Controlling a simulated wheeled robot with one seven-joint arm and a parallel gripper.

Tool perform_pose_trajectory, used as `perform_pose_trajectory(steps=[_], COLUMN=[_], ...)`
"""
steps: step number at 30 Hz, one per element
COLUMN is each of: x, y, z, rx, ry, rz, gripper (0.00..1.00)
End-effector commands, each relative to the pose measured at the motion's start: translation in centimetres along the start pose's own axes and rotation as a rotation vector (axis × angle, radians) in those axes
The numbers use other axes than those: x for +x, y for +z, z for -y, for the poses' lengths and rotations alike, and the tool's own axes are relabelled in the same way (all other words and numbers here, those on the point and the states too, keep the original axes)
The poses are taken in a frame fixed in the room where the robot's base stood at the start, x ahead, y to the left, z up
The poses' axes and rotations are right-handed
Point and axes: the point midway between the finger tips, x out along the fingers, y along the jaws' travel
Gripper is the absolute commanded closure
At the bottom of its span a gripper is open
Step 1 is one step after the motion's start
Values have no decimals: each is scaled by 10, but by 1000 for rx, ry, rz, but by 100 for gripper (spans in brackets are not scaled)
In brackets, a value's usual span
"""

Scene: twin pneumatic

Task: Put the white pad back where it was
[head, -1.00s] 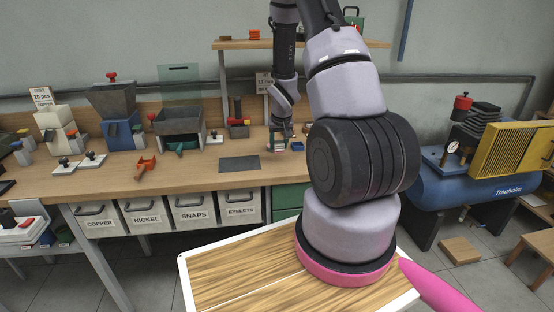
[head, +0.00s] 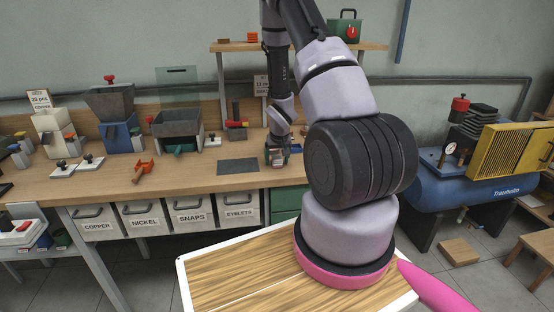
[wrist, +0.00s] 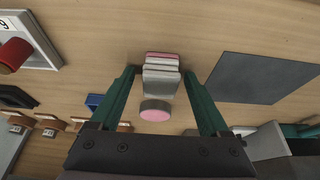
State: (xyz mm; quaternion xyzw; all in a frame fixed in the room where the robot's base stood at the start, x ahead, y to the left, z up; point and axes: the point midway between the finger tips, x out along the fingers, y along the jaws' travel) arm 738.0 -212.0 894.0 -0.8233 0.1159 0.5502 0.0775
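A small stack of pads (wrist: 161,72) stands on the wooden bench in the wrist view, with a pink one at the far end and whitish and grey ones nearer. I cannot tell for sure which is the white pad. A round grey piece with a pink face (wrist: 155,111) is just on the near side of the stack. My gripper (wrist: 160,78) is open, its green fingers either side of the stack with a gap at each side. In the head view my gripper (head: 277,157) is low over the bench, and the pads there are too small to tell.
A dark grey mat (wrist: 262,78) lies right of the fingers. A small blue block (wrist: 94,102) is close to the left finger. A white-framed panel with a red knob (wrist: 14,54) is at the far left. In the head view, a grey hopper (head: 178,124) stands left of the mat.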

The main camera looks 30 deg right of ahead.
Motion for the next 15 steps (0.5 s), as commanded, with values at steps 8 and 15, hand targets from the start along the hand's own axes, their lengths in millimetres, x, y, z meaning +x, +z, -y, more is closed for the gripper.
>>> perform_pose_trajectory(steps=[8, 15], x=[-2, -35], y=[-1, -2], z=[0, 0], rx=[0, 2], ry=[0, -1], rz=[-1, -3], gripper=[21, 21])
